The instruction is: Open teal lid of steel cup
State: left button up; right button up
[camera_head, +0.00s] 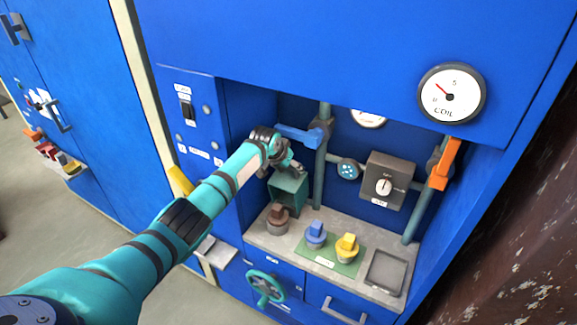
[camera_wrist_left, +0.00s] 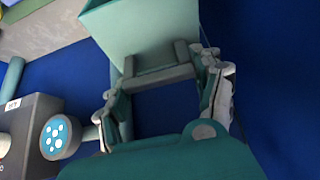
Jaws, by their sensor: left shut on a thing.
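The teal lid (camera_head: 290,189) is a box-like piece inside the recess, at its left side, above a brown knobbed piece (camera_head: 277,220). In the left wrist view, the lid (camera_wrist_left: 150,30) fills the top and carries a grey bar handle (camera_wrist_left: 165,77). My left gripper (camera_head: 289,171) is at the top of the lid in the head view. Its fingers are shut on the grey handle, one at each side. I cannot make out a steel cup; the lid and my gripper cover what is behind them. My right gripper is not in view.
A blue valve handle (camera_head: 299,135) on a pipe is close above my gripper. Blue (camera_head: 315,234) and yellow (camera_head: 347,247) knobbed pieces stand on a green mat (camera_head: 318,257). A grey tray (camera_head: 386,273) is at right. A dark switch box (camera_head: 387,180) is on the back wall.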

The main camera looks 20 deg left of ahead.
pick_arm(q)
jog(key=o, duration=1.4)
jog(key=shift+f, duration=0.1)
jog(key=o, duration=0.3)
jog(key=shift+w+f, duration=0.1)
jog(key=v, duration=1.2)
jog(key=shift+d, duration=0.1)
